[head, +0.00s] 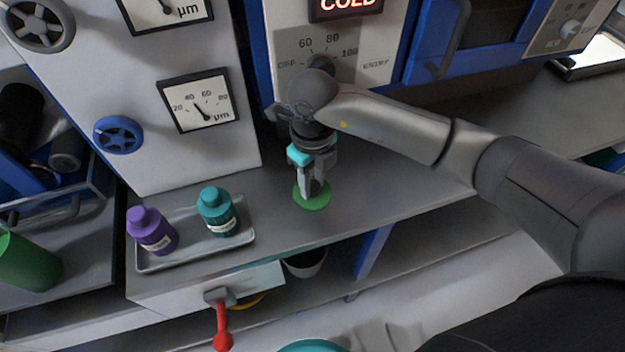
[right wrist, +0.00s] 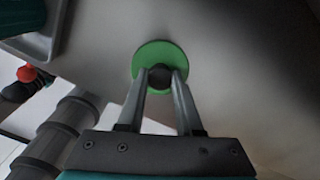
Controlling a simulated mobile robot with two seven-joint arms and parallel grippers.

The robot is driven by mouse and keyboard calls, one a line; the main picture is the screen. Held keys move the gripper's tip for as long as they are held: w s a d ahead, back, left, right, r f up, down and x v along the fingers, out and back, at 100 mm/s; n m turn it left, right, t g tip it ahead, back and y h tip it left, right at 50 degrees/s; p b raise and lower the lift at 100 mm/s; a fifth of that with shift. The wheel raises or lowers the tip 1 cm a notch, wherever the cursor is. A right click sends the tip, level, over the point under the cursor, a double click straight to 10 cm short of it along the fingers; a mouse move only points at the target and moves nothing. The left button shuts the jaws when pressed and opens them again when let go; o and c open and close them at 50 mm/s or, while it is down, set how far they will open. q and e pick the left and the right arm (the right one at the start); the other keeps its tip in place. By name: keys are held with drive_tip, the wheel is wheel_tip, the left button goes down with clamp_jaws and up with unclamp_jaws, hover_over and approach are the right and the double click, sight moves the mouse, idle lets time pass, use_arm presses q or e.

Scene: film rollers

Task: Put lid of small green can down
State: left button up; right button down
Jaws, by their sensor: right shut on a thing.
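The green lid (head: 311,199) is a flat round disc at the grey counter top, below my right gripper. In the right wrist view the green lid (right wrist: 150,56) has a dark round knob at its centre. My right gripper (head: 313,190) points down and is shut on that knob; its fingers (right wrist: 160,80) close around it from both sides. The lid appears to lie on or just above the counter; I cannot tell which. A green can (head: 28,262) stands at the far left, partly cut off by the picture edge. My left gripper is not in view.
A metal tray (head: 190,256) with a purple bottle (head: 152,232) and a teal bottle (head: 217,212) stands left of the lid. A red-handled lever (head: 222,325) sticks out at the counter's front. A panel with a dial stands behind. The counter right of the lid is clear.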

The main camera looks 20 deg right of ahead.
sight(313, 185)
drive_tip(key=c, duration=1)
unclamp_jaws()
drive_tip(key=shift+f, duration=0.15)
drive_tip(key=o, duration=0.4)
drive_tip(key=shift+r, duration=0.25)
wheel_tip(313, 185, up, 12)
drive_tip(key=shift+p, duration=0.9)
